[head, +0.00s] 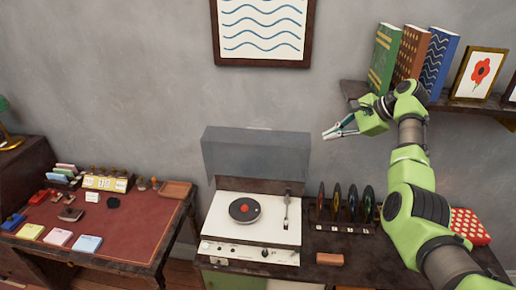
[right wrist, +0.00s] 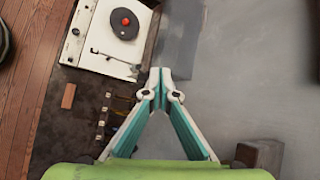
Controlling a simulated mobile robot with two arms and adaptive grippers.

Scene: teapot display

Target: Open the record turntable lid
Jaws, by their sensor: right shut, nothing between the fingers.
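The record turntable (head: 250,218) stands on a dark cabinet in the middle of the head view, with a black record and red centre on its white deck. Its smoky see-through lid (head: 255,155) stands raised at the back, near the wall. The deck also shows at the top of the right wrist view (right wrist: 112,38). My right gripper (head: 328,135) is up and to the right of the lid, apart from it, below the wall shelf. Its fingertips meet in the right wrist view (right wrist: 160,72), with nothing between them. My left gripper is not in view.
A rack of upright records (head: 345,203) stands right of the turntable, with a brown block (head: 329,259) in front. A wall shelf (head: 355,95) holds books and framed pictures close to my right arm. A red-topped desk (head: 75,235) with small items stands left.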

